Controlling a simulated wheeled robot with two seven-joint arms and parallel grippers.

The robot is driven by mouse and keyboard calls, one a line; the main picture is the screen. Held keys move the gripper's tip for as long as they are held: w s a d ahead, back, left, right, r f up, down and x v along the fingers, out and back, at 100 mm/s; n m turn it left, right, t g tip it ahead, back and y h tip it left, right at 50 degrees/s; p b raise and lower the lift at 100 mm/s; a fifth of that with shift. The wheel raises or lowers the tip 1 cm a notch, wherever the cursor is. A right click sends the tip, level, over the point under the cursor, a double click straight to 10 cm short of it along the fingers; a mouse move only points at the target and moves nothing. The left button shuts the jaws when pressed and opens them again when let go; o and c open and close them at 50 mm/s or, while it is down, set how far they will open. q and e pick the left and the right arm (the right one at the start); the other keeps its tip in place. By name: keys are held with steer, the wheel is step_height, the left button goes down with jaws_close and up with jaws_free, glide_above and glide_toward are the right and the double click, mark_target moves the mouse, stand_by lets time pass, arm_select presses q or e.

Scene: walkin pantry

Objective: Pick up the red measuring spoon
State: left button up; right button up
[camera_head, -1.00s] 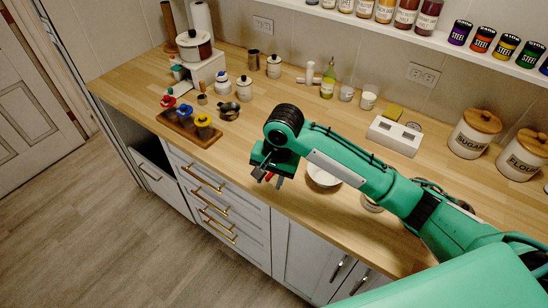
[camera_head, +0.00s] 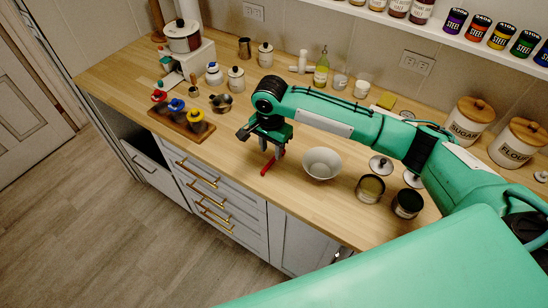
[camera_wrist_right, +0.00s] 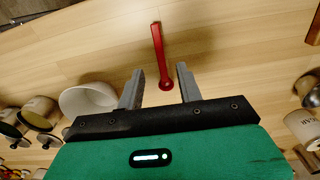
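The red measuring spoon (camera_head: 267,166) lies on the wooden counter near its front edge, left of a white bowl. The right wrist view shows the spoon (camera_wrist_right: 158,48) with its handle pointing away and its round end close to my fingertips. My right gripper (camera_head: 272,148) is over the spoon, pointing down. In the right wrist view my right gripper (camera_wrist_right: 161,86) is open, with one grey finger on each side of the spoon's round end. I see no clear contact with the spoon. My left gripper is not in view.
The white bowl (camera_head: 321,163) stands just right of my gripper. Two open tins (camera_head: 370,188) (camera_head: 407,203) and lids (camera_head: 381,166) are further right. A wooden tray (camera_head: 181,123) with coloured items is to the left. Bare counter (camera_head: 235,150) separates tray and spoon.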

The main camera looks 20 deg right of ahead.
mark_target(271, 163)
step_height(271, 163, down, 5)
steer(key=shift+r+p, duration=0.1)
steer(key=shift+p, duration=0.9)
steer(key=shift+f, duration=0.45)
steer(key=shift+c, duration=0.5)
jaws_close()
